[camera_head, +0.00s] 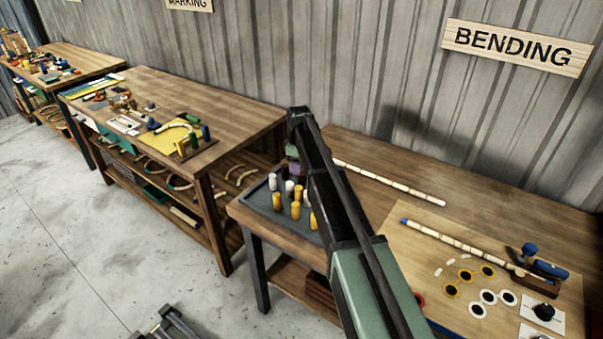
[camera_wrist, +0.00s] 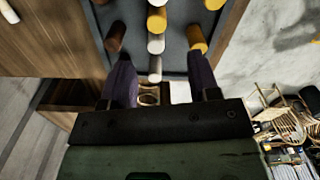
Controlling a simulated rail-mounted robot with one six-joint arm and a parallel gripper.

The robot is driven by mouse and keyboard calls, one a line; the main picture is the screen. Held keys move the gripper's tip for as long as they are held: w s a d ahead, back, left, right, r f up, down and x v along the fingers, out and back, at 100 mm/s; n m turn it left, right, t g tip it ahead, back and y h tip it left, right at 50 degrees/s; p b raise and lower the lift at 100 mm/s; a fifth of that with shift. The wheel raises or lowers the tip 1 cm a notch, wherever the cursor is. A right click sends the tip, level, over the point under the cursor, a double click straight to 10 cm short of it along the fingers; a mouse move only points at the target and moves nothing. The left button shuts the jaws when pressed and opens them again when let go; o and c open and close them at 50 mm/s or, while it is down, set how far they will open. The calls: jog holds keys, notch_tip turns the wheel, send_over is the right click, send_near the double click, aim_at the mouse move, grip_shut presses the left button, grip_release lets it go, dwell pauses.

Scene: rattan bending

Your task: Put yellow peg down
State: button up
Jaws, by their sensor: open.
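Several yellow pegs (camera_head: 277,200) stand upright in the dark tray (camera_head: 254,200) on the bending bench, among white pegs (camera_head: 272,181). In the wrist view, a yellow peg (camera_wrist: 197,38) is beside the right fingertip, and another yellow peg (camera_wrist: 157,20) is farther off. My gripper (camera_wrist: 160,62) is open over the tray, with its two purple fingers spread apart. A white peg (camera_wrist: 155,68) shows between the fingers; I see no peg clamped by them. A brown peg (camera_wrist: 115,38) is near the left fingertip. In the head view, my arm hides part of the tray.
A board (camera_head: 425,265) right of my arm has yellow-ringed holes (camera_head: 465,274), white-ringed holes (camera_head: 488,296) and a blue-tipped rattan pole (camera_head: 450,238). Another pole (camera_head: 390,183) lies behind. A second bench (camera_head: 230,110) stands left, with grey floor between.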

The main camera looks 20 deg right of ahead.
jog(key=s+a+m, duration=0.2)
jog(key=s+m, duration=0.3)
jog(key=s, duration=1.2)
jog(key=s+a+m, duration=0.2)
jog(key=s+m, duration=0.3)
jog(key=s, duration=1.3)
jog(key=shift+s+a+m, duration=0.15)
jog(key=shift+a+m, duration=0.15)
jog(key=shift+m, duration=0.1)
